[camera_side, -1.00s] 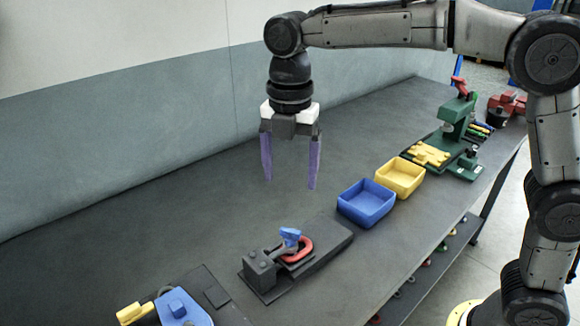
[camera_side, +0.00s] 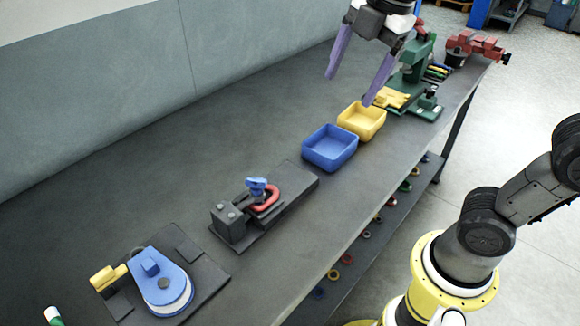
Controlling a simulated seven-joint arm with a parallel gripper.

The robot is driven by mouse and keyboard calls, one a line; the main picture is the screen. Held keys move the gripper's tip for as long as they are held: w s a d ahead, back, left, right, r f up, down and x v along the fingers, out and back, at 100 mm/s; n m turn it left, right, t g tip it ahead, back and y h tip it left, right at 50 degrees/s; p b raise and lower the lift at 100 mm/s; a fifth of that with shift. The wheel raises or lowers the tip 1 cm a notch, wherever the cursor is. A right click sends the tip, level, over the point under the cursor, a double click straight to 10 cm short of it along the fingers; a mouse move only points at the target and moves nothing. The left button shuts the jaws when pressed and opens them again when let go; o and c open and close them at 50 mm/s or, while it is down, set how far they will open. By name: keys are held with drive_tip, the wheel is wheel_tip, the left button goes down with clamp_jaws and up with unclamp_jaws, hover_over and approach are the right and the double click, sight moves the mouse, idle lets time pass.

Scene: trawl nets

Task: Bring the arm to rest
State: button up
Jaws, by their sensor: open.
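My gripper (camera_side: 350,88) is at the top of the view, with its two purple fingers spread apart and nothing between them. It hangs above the grey workbench (camera_side: 130,185), up and behind the yellow bin as seen here. One fingertip appears close to the yellow bin in the picture, but I cannot tell the height between them. Most of my arm's upper part is out of frame.
A blue bin (camera_side: 330,148) and a yellow bin (camera_side: 361,120) stand side by side, both looking empty. A green press (camera_side: 418,75) and a red vise (camera_side: 478,46) stand beyond. A grey fixture with a red ring (camera_side: 267,201) and a blue device (camera_side: 165,283) are nearer.

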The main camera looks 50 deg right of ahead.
drive_tip(key=s+d+f+m+t, duration=0.2)
drive_tip(key=s+d+f+m, duration=0.2)
drive_tip(key=s+f+m, duration=0.6)
drive_tip(key=shift+s+f+m, duration=0.3)
drive_tip(key=shift+f+m, duration=0.05)
drive_tip(key=shift+m, duration=3.45)
